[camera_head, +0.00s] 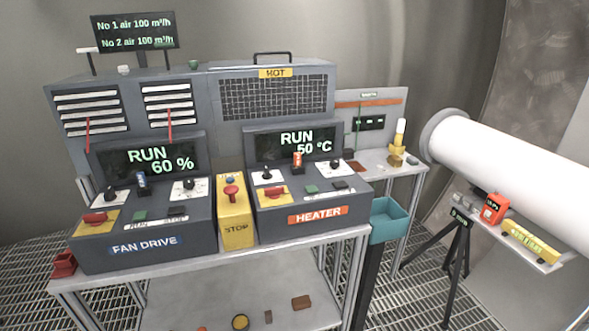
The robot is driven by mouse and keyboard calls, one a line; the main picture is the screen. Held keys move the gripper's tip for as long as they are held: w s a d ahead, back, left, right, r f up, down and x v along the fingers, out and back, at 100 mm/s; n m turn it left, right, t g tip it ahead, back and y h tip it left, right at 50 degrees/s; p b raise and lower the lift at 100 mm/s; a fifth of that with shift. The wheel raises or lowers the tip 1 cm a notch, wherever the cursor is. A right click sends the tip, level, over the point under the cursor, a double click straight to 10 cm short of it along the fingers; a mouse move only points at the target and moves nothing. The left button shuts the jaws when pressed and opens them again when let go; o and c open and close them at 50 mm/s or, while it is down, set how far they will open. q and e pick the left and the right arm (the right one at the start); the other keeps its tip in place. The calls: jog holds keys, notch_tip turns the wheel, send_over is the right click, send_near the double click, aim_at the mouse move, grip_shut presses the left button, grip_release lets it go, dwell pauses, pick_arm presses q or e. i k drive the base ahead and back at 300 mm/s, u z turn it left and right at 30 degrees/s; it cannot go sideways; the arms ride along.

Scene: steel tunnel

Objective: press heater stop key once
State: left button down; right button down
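The heater box (310,205) stands on the bench at the right of the fan drive box, with an orange HEATER label on its front. Its display (296,144) reads RUN and 50 °C. On its sloped top are a green key (311,189) and, to the right of it, a dark key (341,185); a pale strip lies in front of them. The lettering there is too small to read, so I take the dark key as the stop key only by its place. Neither of my grippers shows in this view.
The fan drive box (148,247) reads RUN 60 %. A yellow STOP box (236,212) stands between the two boxes. A teal bin (389,220) is at the right of the heater box. A large white tube (505,165) and a tripod (457,240) stand farther right.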

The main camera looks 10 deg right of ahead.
aim_at(340, 185)
jog(key=u, duration=0.15)
jog(key=i, duration=0.9)
jog(key=z, duration=0.05)
